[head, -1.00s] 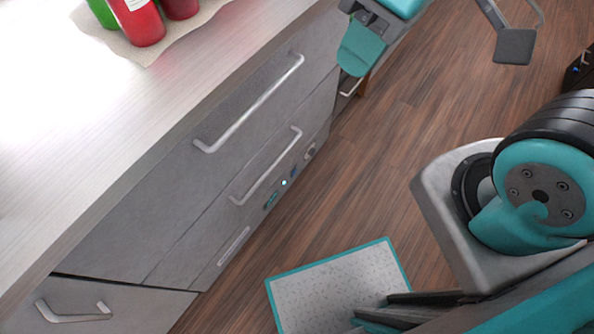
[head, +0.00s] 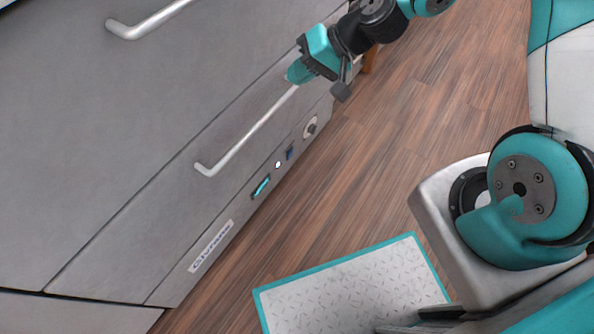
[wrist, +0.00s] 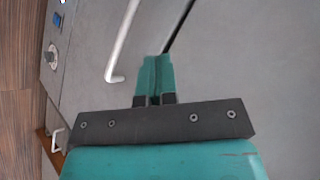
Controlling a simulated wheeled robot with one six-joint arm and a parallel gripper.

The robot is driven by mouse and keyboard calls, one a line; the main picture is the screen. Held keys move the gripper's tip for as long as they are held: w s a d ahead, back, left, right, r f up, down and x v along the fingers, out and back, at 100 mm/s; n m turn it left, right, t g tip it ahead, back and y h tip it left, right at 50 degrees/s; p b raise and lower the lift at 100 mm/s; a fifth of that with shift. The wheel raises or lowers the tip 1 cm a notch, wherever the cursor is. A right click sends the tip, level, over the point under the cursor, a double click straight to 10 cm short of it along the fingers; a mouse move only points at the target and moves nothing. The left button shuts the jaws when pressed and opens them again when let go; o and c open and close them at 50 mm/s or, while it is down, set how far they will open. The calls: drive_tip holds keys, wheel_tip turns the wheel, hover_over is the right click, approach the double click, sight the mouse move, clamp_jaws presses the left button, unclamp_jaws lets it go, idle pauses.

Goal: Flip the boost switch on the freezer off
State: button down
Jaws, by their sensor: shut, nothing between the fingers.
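The freezer (head: 150,225) is a grey drawer front with a long bar handle (head: 240,145). Its lower strip holds a small blue switch (head: 290,153), which looks like the boost switch, between a white light (head: 278,165) and a round knob (head: 310,127). Its on or off position is too small to tell. In the wrist view the blue switch (wrist: 57,20) is at the upper left, above the knob (wrist: 50,56). My gripper (head: 296,73) is shut and empty near the handle's far end, apart from the switch. Its fingers also show in the wrist view (wrist: 154,78).
A teal lit display (head: 261,186) and a name label (head: 211,246) sit on the same strip. Another bar handle (head: 150,18) is above.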

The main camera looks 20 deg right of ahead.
drive_tip(key=d+f+m+t+h+b, duration=0.1)
drive_tip(key=d+f+m+b, duration=0.2)
drive_tip(key=f, duration=1.1)
drive_tip(key=d+f+m+t+h+b, duration=0.1)
drive_tip(key=d+f+m+t+b, duration=0.1)
drive_tip(key=f+b, duration=0.7)
drive_tip(key=w+d+f+m+t+b, duration=0.1)
drive_tip(key=d+f+m+b, duration=0.4)
drive_tip(key=f, duration=1.3)
drive_tip(key=shift+f+t+h+b, duration=0.4)
drive_tip(key=shift+t+b, duration=0.1)
drive_tip(key=shift+b, duration=0.15)
drive_tip(key=b, duration=0.8)
approach(291, 155)
drive_tip(key=x, duration=0.3)
drive_tip(key=f+x, duration=0.1)
drive_tip(key=x, duration=0.1)
drive_tip(key=shift+s+f, duration=0.1)
drive_tip(key=shift+s, duration=0.15)
drive_tip(key=shift+w+a+r, duration=0.25)
drive_tip(key=shift+w+a, duration=0.15)
drive_tip(key=shift+w, duration=0.2)
